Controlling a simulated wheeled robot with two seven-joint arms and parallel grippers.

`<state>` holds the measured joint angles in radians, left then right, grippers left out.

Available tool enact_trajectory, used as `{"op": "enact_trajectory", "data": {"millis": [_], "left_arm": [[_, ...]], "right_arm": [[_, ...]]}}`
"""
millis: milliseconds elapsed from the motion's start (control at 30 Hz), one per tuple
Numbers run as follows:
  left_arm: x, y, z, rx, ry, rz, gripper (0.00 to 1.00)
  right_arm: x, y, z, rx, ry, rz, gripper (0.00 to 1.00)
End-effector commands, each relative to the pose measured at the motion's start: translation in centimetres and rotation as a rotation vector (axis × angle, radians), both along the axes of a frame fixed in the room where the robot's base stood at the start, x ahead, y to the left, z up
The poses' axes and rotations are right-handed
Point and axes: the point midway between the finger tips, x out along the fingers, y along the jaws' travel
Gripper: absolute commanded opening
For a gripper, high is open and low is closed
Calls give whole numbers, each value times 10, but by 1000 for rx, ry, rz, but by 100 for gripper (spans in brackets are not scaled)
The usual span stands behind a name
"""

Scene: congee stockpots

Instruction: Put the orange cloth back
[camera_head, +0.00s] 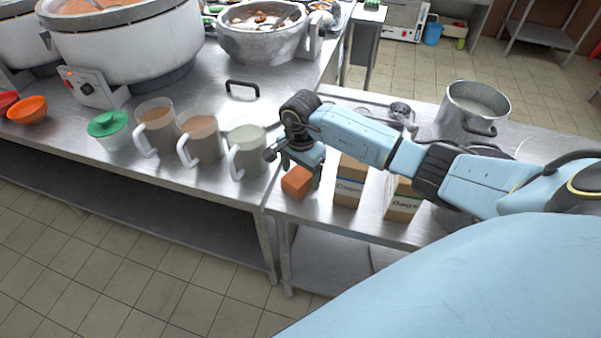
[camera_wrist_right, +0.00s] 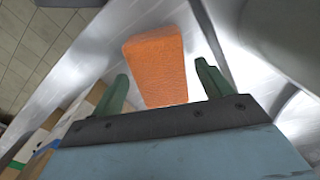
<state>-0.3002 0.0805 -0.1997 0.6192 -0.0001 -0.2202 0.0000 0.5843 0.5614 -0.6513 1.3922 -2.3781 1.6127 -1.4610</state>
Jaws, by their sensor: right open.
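The orange cloth (camera_head: 296,181) is a folded block lying on the steel counter near its front edge, just left of a cardboard box. My right gripper (camera_head: 303,172) is above and beside it, pointing down. In the right wrist view the orange cloth (camera_wrist_right: 155,65) lies ahead of the open fingers of my right gripper (camera_wrist_right: 160,88). One finger is on each side of its near end, and I cannot tell if either touches it. My left gripper does not show.
Several jugs with white handles (camera_head: 250,152) stand to the left, with a green-lidded tub (camera_head: 110,130) beyond. Two cardboard boxes (camera_head: 349,181) stand close on the right. A metal pot (camera_head: 472,108) stands behind my right arm. Large cookers (camera_head: 128,45) fill the back left.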

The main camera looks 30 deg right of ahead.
Motion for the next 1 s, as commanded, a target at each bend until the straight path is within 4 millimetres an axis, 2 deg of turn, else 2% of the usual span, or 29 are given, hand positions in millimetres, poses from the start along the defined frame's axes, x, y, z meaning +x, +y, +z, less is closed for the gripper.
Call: {"op": "enact_trajectory", "data": {"millis": [300,500,700,1000], "left_arm": [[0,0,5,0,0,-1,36],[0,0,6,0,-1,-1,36],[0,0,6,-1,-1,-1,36],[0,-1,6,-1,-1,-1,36]], "right_arm": [[2,-1,67,-1,-7,1,78],[1,-1,99,0,-3,0,78],[0,0,111,-1,-1,1,78],[0,0,112,3,-1,0,78]]}}
